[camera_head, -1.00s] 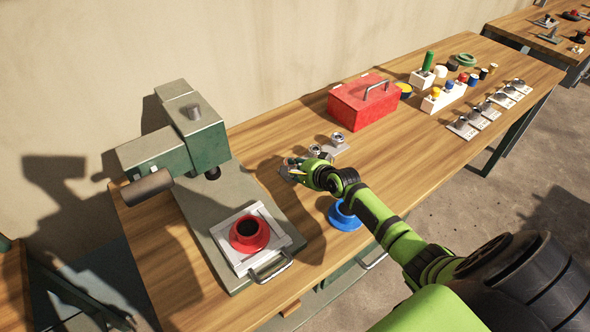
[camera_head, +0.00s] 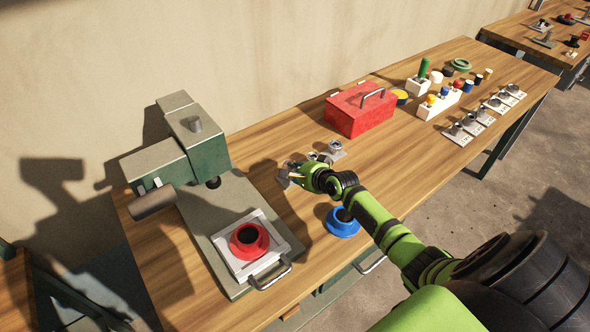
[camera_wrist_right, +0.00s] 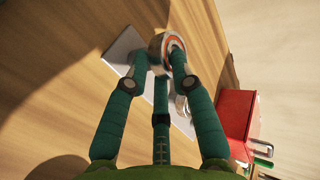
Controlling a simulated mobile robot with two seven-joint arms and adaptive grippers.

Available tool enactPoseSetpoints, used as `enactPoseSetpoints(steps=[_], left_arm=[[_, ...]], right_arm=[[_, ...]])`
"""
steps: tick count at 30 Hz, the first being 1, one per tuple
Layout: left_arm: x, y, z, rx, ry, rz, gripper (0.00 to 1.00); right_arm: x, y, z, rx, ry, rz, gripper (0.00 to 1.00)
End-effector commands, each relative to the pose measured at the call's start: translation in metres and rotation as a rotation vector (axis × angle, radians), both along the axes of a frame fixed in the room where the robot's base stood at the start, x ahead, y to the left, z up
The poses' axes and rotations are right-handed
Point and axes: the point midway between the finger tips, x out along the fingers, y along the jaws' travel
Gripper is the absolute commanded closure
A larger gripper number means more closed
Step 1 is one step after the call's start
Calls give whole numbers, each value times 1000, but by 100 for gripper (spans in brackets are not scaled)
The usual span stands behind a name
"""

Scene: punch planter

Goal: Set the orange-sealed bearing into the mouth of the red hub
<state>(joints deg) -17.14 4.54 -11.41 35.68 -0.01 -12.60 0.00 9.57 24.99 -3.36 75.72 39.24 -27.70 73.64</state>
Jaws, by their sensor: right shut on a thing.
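The red hub (camera_head: 249,240) stands with its dark mouth facing up on the pale square plate of the press's sliding tray, at the lower left of the head view. My right gripper (camera_head: 288,177) is up and to the right of the hub, clear of it. In the right wrist view my right gripper (camera_wrist_right: 167,63) is shut on the orange-sealed bearing (camera_wrist_right: 168,42), a metal ring with an orange band. The fingers partly cover it. In the head view the bearing is too small to tell clearly. My left gripper is out of view.
A green press (camera_head: 195,150) stands left, its head behind the hub. A blue hub (camera_head: 342,222) stands right of the tray handle (camera_head: 271,277). A grey holder with a bearing (camera_head: 335,148) is behind my gripper. A red toolbox (camera_head: 360,108) stands farther back.

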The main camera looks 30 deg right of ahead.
Motion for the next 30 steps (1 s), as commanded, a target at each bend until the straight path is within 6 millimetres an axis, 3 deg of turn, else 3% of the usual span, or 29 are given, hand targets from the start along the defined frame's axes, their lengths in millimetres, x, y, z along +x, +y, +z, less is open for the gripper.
enactPoseSetpoints(steps=[4,11,24,30], left_arm=[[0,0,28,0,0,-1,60],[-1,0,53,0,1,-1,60],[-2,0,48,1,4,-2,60],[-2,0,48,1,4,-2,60]], right_arm=[[-20,-2,15,-1,2,-1,100],[-53,-4,25,0,1,0,100],[-115,-9,41,-1,0,0,100],[-135,-11,49,-1,-1,0,100]])
